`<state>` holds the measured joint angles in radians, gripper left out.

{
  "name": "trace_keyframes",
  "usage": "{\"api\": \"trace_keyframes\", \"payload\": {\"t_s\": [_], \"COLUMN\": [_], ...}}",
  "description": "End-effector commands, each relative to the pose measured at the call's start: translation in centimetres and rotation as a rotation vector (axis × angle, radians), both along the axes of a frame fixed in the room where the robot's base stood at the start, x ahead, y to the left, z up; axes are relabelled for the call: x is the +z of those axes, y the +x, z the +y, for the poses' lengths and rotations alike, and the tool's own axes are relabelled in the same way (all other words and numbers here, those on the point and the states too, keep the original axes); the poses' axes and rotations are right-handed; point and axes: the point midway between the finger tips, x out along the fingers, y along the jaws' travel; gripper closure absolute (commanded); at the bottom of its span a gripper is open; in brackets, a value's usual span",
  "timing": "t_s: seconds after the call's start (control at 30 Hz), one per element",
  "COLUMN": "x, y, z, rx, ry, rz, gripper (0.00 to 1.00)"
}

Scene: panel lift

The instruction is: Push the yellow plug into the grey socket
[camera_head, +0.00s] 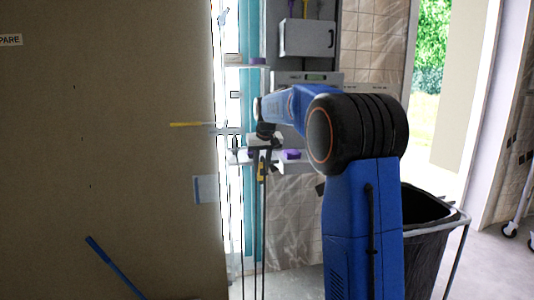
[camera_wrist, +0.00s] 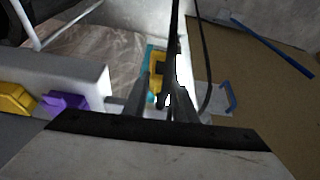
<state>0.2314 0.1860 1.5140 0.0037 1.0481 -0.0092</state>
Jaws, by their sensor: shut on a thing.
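My gripper (camera_head: 262,152) is at the end of the blue arm, in front of the bright gap beside the brown panel. It is shut on the yellow plug (camera_head: 261,171), which hangs below it with black cables running down. In the wrist view, the yellow plug (camera_wrist: 157,76) shows between and beyond the fingers of my gripper (camera_wrist: 160,105), partly hidden by a finger and a dark cable. I cannot pick out the grey socket with certainty in either view. The plug's tip is not clearly visible.
A pale block (camera_wrist: 70,72) with a purple piece (camera_wrist: 65,102) and a yellow piece (camera_wrist: 15,100) is close on the left in the wrist view. A large brown panel (camera_head: 110,150) fills the left of the head view. A black bin (camera_head: 425,235) stands at right.

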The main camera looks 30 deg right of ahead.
Motion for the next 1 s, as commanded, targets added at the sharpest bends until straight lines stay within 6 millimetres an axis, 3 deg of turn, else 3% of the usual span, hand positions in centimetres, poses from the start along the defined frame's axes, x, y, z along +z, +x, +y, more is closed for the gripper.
{"api": "trace_keyframes", "payload": {"t_s": [0.3,0.53,0.77,1.0], "x": [-13.3,-24.0,-34.5,-45.0], "y": [3.8,4.8,3.9,0.6], "z": [2.6,5.3,8.4,11.8], "rx": [0.042,0.078,0.116,0.156], "ry": [0.002,0.002,0.001,0.001], "rz": [0.009,0.009,0.008,0.009], "gripper": [0.95,0.95,0.95,0.95]}}
